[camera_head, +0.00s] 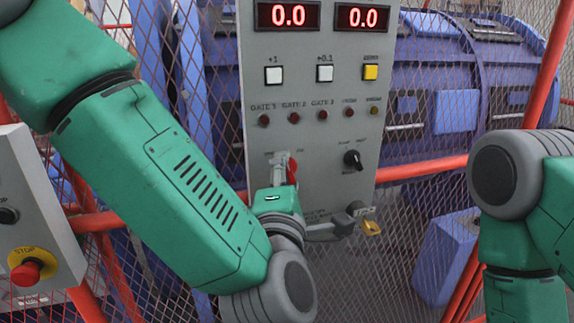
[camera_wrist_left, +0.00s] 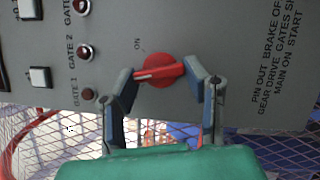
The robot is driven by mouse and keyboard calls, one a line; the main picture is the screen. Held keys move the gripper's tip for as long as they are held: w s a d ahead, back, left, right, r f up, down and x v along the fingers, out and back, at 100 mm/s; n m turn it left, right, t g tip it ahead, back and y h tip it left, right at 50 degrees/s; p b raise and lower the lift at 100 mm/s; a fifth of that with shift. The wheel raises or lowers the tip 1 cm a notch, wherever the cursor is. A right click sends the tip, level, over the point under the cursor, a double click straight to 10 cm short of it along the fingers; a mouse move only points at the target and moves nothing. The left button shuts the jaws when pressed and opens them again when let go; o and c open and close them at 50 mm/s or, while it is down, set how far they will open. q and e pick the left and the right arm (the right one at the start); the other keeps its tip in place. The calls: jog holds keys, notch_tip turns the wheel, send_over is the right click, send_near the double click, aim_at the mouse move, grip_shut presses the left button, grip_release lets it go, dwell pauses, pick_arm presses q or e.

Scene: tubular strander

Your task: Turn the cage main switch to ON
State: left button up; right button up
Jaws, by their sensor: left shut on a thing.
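The cage main switch is a red rotary knob (camera_wrist_left: 160,70) on the grey control panel; in the head view it shows as a red sliver (camera_head: 292,170) beside my fingers. Its pale pointer mark points left and slightly down in the wrist view, while the "ON" label (camera_wrist_left: 137,44) lies above and left of the knob. My left gripper (camera_wrist_left: 165,82) has one finger on each side of the knob and is shut on it. In the head view the left gripper (camera_head: 282,170) reaches up to the panel and partly hides the knob. My right gripper is out of view.
The grey panel (camera_head: 220,90) carries two red displays, buttons and lamps. A black selector (camera_head: 352,159) and a yellow padlock-like part (camera_head: 371,228) are right of the knob. A red stop button (camera_head: 27,271) is at lower left. Wire mesh and red rails surround the panel.

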pick_arm(q)
jog(key=shift+s+d+r+m+g+y+p, duration=0.1)
jog(key=shift+m+g+y+p, duration=0.45)
jog(key=shift+m+p, duration=1.35)
jog(key=shift+w+m+g+y+p, duration=0.1)
jog(key=shift+m+g+p, duration=0.8)
jog(key=shift+m+p, duration=1)
jog(key=shift+s+d+r+m+g+y+p, duration=0.1)
jog(key=shift+m+g+y+p, duration=0.45)
jog(key=shift+m+p, duration=1.35)
jog(key=shift+f+n+g+p, duration=0.1)
jog(key=shift+n+g+p, duration=0.2)
jog(key=shift+n+p, duration=0.2)
jog(key=o, duration=1.2)
jog(key=shift+c, duration=0.2)
